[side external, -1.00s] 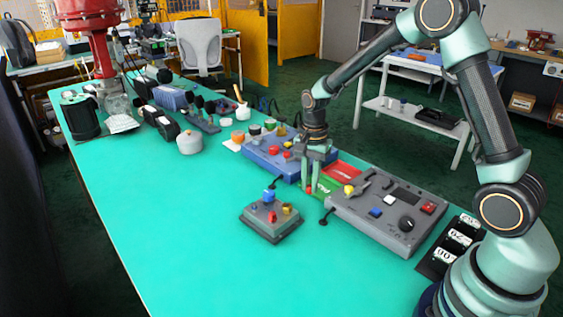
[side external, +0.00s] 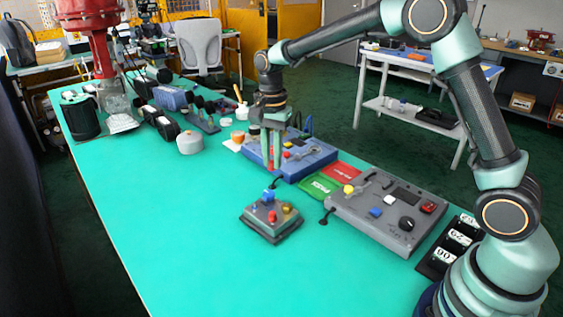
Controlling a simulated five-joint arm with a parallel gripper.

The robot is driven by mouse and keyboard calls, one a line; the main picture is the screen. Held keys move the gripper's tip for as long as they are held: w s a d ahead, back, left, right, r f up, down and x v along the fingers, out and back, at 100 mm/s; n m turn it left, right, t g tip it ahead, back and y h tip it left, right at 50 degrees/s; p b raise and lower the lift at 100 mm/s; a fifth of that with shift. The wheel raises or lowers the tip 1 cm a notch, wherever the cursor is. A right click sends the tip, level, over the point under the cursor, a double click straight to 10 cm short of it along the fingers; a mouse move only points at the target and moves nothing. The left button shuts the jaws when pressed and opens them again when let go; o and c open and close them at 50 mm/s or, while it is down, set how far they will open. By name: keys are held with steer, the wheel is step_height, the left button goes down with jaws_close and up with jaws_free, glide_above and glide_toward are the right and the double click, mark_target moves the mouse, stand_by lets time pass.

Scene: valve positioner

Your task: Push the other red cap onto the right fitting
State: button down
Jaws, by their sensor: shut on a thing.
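My gripper (side external: 272,167) points down and is shut on a small red cap (side external: 271,166), which shows between its fingertips. In the picture it is in front of the left end of the blue box and above the small grey positioner (side external: 270,232); its exact height is hard to tell. The positioner stands on the green table with a blue knob (side external: 268,196) on a stem at the back. A red cap (side external: 272,216) sits on its front. A yellow-brass fitting (side external: 287,209) stands to the right of that cap and looks bare.
A blue box (side external: 312,160) with several knobs stands behind. Green (side external: 318,187) and red (side external: 342,171) mats lie to its right, then a grey control panel (side external: 388,222). A pale round container (side external: 189,143) stands left. The table's front left is clear.

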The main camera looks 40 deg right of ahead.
glide_above(254, 206)
step_height(254, 206, down, 3)
steer(key=shift+n, duration=0.3)
steer(key=shift+s+f, duration=0.1)
steer(key=shift+f, duration=2.7)
steer(key=shift+f, duration=0.85)
steer(key=c, duration=0.7)
jaws_free()
steer(key=shift+c, duration=0.2)
steer(key=shift+r, duration=0.1)
